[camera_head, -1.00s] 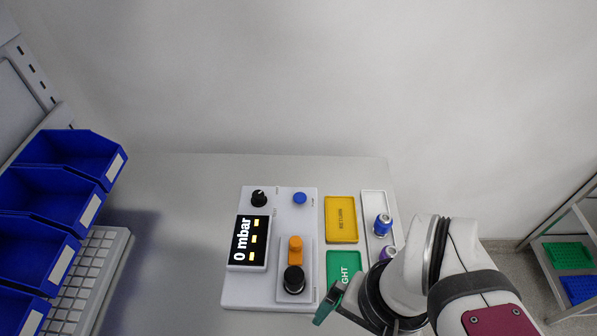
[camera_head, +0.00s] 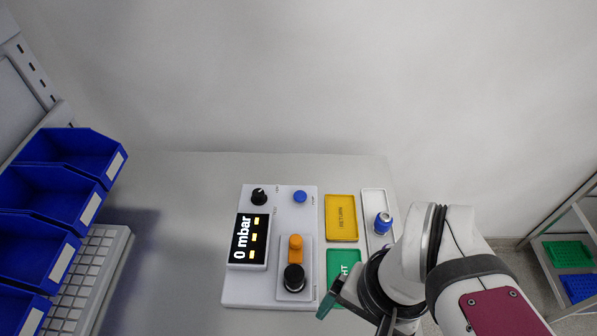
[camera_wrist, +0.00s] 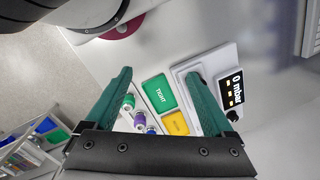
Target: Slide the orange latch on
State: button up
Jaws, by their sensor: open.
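The orange latch (camera_head: 295,248) stands on a raised plate on the right part of the white panel, just behind a black round knob (camera_head: 294,278). The panel (camera_head: 232,290) lies on the table and its display (camera_head: 248,241) reads 0 mbar. My gripper (camera_head: 333,299) is open and empty, to the right of the knob and near the green tray. In the wrist view my gripper's two green fingers (camera_wrist: 160,85) are wide apart, and the right finger hides most of the plate, so I cannot make out the latch there.
A yellow RETURN tray (camera_head: 341,218) and a green tray (camera_head: 345,264) lie right of the panel. A white tray (camera_head: 374,197) holds small capped parts, one of them blue (camera_head: 383,223). The table behind the panel is clear.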

jog(key=shift+m+h, duration=0.4)
jog(key=shift+m, duration=0.3)
jog(key=w, duration=0.3)
jog(key=w+a+r, duration=0.1)
jog(key=w, duration=0.3)
jog(key=w+a+r, duration=0.1)
jog(key=w, duration=0.2)
jog(key=shift+w, duration=0.15)
jog(key=shift+c, duration=1.2)
jog(key=m+h, duration=0.1)
jog(key=m, duration=0.1)
send_over(296, 239)
jog(key=f, duration=0.2)
notch_tip(296, 239, down, 16)
jog(key=shift+r, duration=0.15)
grip_shut()
